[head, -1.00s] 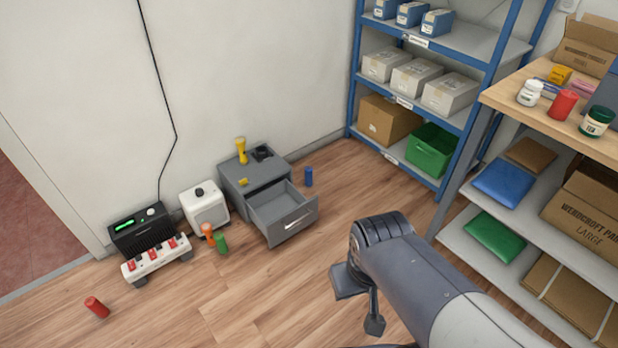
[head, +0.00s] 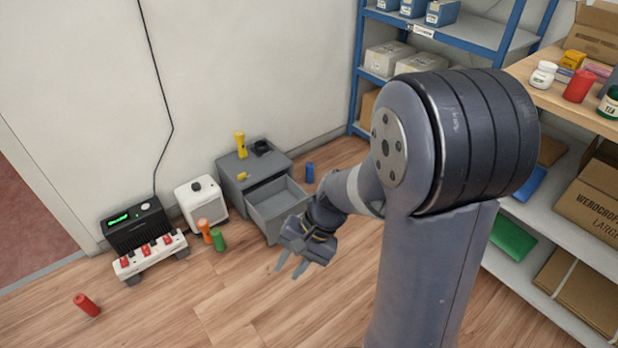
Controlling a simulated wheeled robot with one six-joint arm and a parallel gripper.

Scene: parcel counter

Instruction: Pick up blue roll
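The blue roll (head: 310,172) stands upright on the wooden floor, just right of the grey drawer unit and close to the wall. My gripper (head: 290,264) is in front of the open drawer, nearer to me than the blue roll and a little to its left. Its two fingers point down and left and show a gap between them. Nothing shows between the fingers. The gripper is apart from the blue roll.
The grey drawer unit (head: 236,172) has its drawer (head: 281,213) pulled out, with a yellow torch-like thing (head: 240,143) on top. Orange (head: 205,229) and green (head: 218,240) rolls stand left of it. A red roll (head: 87,304) lies on the floor. Blue shelving (head: 477,46) stands at right.

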